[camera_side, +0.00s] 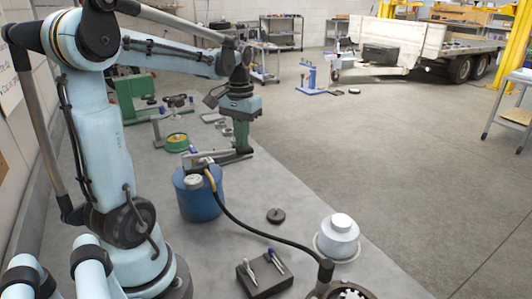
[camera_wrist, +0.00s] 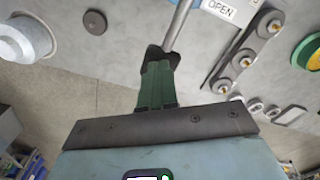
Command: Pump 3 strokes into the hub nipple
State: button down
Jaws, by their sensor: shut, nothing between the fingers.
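The blue grease pump drum (camera_side: 199,200) stands on the grey bench, with its lever (camera_side: 222,160) reaching right. My gripper (camera_side: 243,150) points down at the lever's outer end; its green fingers are shut with nothing between them. In the wrist view the fingers (camera_wrist: 158,68) overlap the dark end of the lever's metal rod (camera_wrist: 180,22); I cannot tell whether they touch it. A black hose (camera_side: 255,234) runs from the drum to a coupler (camera_side: 326,268) at the wheel hub (camera_side: 346,291), lower right. The hub nipple is hidden or too small to see.
A silver lidded pot (camera_side: 339,236), a black disc (camera_side: 276,215) and a dark block with tools (camera_side: 265,277) stand on the bench. A green round tin (camera_side: 177,142) and small parts lie behind. The wrist view shows an "OPEN" label (camera_wrist: 234,11).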

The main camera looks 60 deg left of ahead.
notch_tip(320, 180, up, 12)
jog(key=shift+s+f, duration=0.2)
jog(key=shift+s, duration=0.25)
dwell(0.7)
dwell(0.4)
jog(key=d+f+m+t, duration=0.3)
jog(key=d+f, duration=0.3)
jog(key=d, duration=0.4)
jog(key=d+f+m+t, duration=0.3)
jog(key=d+f, duration=0.4)
jog(key=d, duration=0.3)
jog(key=shift+t, duration=0.6)
jog(key=c, duration=1.8)
grip_release()
jog(key=shift+c, duration=0.2)
